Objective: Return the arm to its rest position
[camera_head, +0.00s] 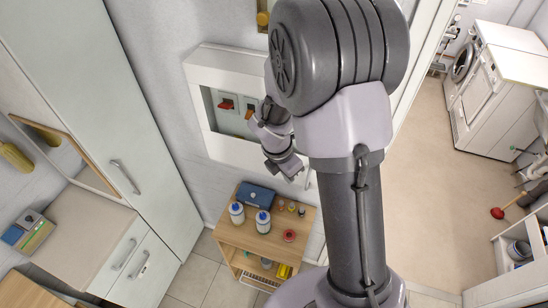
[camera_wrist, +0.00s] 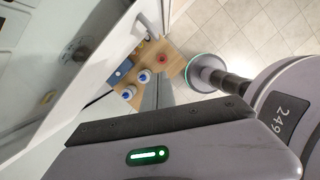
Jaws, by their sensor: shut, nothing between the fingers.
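My arm stands in the middle of the head view, its large grey joint (camera_head: 342,50) in front and its upright dark link below. My gripper (camera_head: 286,167) shows small to the left of that link, in front of the wall and above the wooden stand. It looks shut, with nothing seen in it and nothing touching it. Part of the forearm is hidden behind the big joint.
Tall cabinets (camera_head: 110,90) stand left. Open floor (camera_head: 435,190) lies right.

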